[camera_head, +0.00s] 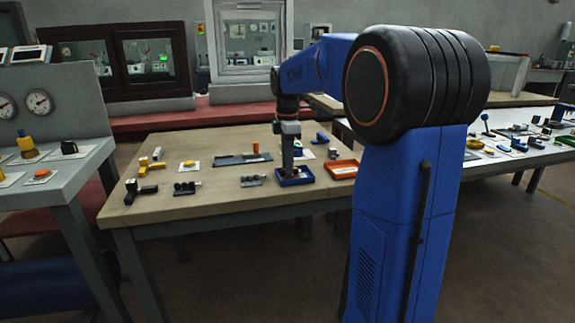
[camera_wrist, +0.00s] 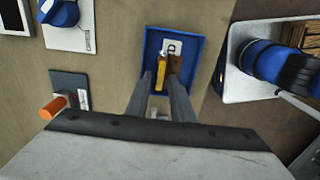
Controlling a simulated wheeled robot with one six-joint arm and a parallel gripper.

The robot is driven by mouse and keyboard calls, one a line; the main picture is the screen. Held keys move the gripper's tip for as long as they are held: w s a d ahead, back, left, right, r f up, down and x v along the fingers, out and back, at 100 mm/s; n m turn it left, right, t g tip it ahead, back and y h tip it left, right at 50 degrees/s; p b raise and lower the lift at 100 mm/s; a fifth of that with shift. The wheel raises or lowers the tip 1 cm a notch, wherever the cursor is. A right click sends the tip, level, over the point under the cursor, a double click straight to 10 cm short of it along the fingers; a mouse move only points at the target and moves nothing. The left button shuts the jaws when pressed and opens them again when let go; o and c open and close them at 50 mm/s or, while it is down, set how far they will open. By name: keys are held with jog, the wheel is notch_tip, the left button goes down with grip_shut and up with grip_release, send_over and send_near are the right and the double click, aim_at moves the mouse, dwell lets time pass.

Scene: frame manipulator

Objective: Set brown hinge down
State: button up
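My gripper (camera_wrist: 162,80) points down into the blue tray (camera_wrist: 149,42) in the wrist view. A small brown piece (camera_wrist: 175,64), which looks like the brown hinge, shows at the tip of the right finger. A yellow-gold piece (camera_wrist: 161,68) shows between the fingertips, beside the brown one. Whether the fingers touch or clamp either piece cannot be told.
An orange-red tray (camera_head: 343,169) stands right of the blue tray. A grey part (camera_head: 252,181) lies to its left. An orange cylinder (camera_head: 256,149) stands on a dark plate behind. Several other parts lie on the wooden table (camera_head: 220,206), whose front strip is clear.

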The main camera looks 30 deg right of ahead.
notch_tip(320, 180, up, 12)
dwell(0.4)
jog(key=s+a+f+m+t, duration=0.1)
jog(key=s+a+f+m, duration=0.3)
jog(key=s, duration=0.4)
jog(key=s+a+f+m+t, duration=0.1)
jog(key=s+a+f+m, duration=0.15)
jog(key=s+a, duration=0.4)
jog(key=s+a+f+m+t, duration=0.2)
jog(key=s+f+m, duration=0.6)
jog(key=s+f, duration=0.7)
jog(key=shift+s+a+t, duration=0.4)
jog(key=shift+s+a, duration=0.45)
jog(key=shift+s, duration=0.4)
jog(key=shift+r, duration=0.1)
